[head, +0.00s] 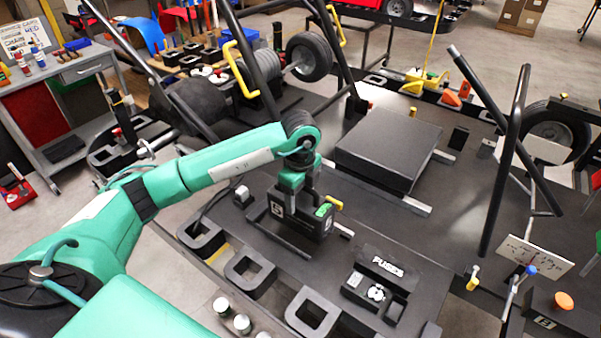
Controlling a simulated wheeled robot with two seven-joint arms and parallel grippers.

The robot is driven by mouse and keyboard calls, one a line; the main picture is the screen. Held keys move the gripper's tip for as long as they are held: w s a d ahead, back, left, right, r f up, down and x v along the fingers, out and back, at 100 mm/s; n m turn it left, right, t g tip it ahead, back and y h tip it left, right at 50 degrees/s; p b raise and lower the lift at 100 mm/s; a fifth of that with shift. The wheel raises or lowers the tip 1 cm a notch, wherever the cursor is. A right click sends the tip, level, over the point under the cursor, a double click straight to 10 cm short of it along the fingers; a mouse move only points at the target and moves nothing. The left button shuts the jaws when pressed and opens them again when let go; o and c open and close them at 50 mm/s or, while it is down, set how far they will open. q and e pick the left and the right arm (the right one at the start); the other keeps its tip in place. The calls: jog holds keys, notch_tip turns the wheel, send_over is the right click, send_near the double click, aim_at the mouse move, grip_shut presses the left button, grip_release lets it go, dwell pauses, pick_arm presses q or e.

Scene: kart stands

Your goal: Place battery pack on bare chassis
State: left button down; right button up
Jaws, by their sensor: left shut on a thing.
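My left gripper (296,186) reaches down from the teal arm and is shut on the top of a dark box, which looks like the battery pack (312,222). The box has a white label, a green patch on top and a yellow piece at its side. It is upright, low over or on the dark kart chassis floor (350,222), between dark and light rails; I cannot tell whether it touches. The fingertips are partly hidden by the gripper body. My right gripper is not in view.
A large flat black box (388,148) lies just behind on the chassis. Dark frame bars (505,165) rise at right and back. A tray marked FUSES (385,275) and square black holders (250,270) are in front. A grey cart (65,90) stands at left.

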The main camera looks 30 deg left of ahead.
pick_arm(q)
notch_tip(320, 180, down, 2)
jog(key=shift+w, duration=0.1)
notch_tip(320, 180, down, 4)
jog(key=shift+r+p, duration=0.2)
jog(key=shift+p, duration=0.5)
jog(key=shift+f, duration=0.35)
jog(key=c, duration=0.7)
grip_release()
jog(key=shift+f, duration=0.25)
jog(key=o, duration=0.4)
jog(key=shift+r, duration=0.1)
